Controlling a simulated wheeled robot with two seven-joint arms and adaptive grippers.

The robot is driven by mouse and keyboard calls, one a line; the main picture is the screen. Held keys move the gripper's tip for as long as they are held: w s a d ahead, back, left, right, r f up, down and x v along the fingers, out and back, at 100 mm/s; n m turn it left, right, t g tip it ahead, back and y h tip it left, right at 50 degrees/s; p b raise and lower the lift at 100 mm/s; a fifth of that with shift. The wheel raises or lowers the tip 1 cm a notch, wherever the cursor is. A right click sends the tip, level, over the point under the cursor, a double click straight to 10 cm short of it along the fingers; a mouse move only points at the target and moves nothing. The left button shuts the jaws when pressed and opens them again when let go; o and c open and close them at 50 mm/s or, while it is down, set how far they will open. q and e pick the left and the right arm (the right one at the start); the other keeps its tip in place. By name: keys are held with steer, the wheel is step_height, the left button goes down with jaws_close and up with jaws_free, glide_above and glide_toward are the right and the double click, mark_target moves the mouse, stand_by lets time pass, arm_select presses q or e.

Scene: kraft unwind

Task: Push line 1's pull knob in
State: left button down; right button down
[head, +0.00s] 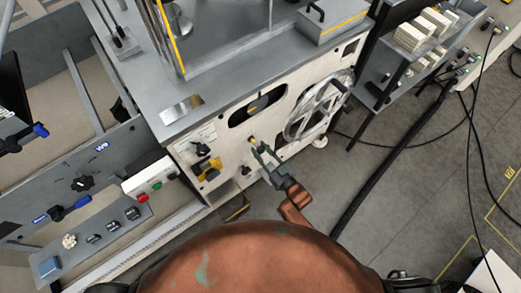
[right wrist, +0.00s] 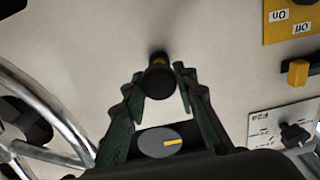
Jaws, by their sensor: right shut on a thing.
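A black pull knob (right wrist: 160,80) on a short shaft with a brass-coloured collar sticks out of the cream machine panel in the right wrist view. My right gripper (right wrist: 168,82) is shut on it, with a dark green finger on each side. In the head view my right gripper (head: 257,149) reaches up to the panel (head: 225,150), left of the handwheel; a small yellow part shows at its tips. No line number is readable by the knob. My left gripper is not in view.
A metal handwheel (head: 318,107) stands right of the gripper, and a dark oval opening (head: 257,104) is above it. A yellow switch plate (head: 208,167) is to the left. Black cables (head: 400,150) cross the floor at right.

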steer(key=shift+a, duration=0.1)
steer(key=x, duration=0.3)
steer(key=shift+w+b, duration=0.1)
steer(key=shift+b, duration=0.25)
steer(key=c, duration=1.6)
jaws_free()
steer(key=shift+a, duration=0.1)
steer(key=shift+o, duration=0.3)
steer(key=v, duration=1.2)
